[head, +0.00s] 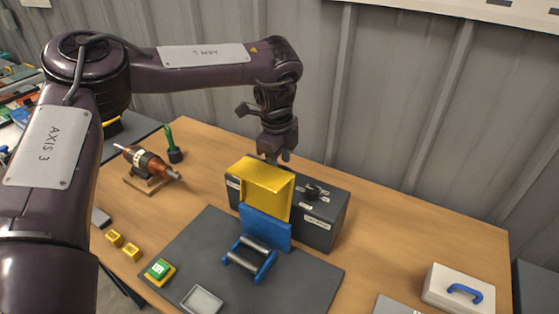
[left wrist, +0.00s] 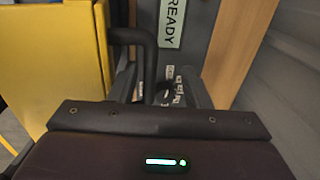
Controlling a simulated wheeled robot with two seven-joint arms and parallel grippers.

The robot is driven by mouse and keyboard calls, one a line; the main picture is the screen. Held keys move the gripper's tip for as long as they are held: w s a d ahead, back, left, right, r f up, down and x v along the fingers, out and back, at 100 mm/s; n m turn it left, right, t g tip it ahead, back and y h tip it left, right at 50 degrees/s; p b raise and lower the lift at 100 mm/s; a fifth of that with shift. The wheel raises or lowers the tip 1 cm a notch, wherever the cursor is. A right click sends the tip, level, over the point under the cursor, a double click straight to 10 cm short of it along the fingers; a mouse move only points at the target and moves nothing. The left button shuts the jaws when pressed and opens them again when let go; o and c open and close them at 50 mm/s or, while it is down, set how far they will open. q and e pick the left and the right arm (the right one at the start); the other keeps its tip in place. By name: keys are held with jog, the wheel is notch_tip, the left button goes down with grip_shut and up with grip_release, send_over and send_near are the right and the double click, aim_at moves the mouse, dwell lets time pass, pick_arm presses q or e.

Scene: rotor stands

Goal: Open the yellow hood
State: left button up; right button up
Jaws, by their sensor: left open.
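The yellow hood (head: 265,188) stands raised above the blue stand (head: 265,230), at its back edge. The stand's rollers (head: 247,255) are uncovered. My left gripper (head: 277,157) points down just behind the hood, close to its top edge, open. In the left wrist view the yellow hood (left wrist: 70,65) fills the left side, with a dark bar (left wrist: 130,36) beside it. My left gripper (left wrist: 165,88) shows there with its fingers apart and nothing clearly between them. Whether a finger touches the hood or bar I cannot tell. My right gripper is out of view.
A grey control box (head: 325,220) with a black knob stands right behind the hood. A rotor on a wooden cradle (head: 148,165) is at left. A green button (head: 158,270) and a grey tray (head: 202,300) are in front.

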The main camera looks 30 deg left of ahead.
pick_arm(q)
jog(key=shift+s+a+r, duration=0.1)
jog(key=shift+s+r, duration=0.05)
jog(key=shift+s, duration=0.05)
jog(key=shift+s+r+p, duration=0.15)
jog(key=shift+r+p, duration=0.55)
jog(key=shift+r, duration=0.75)
jog(key=shift+s+r+p, duration=0.15)
jog(key=shift+r+p, duration=0.55)
jog(key=shift+r, duration=0.7)
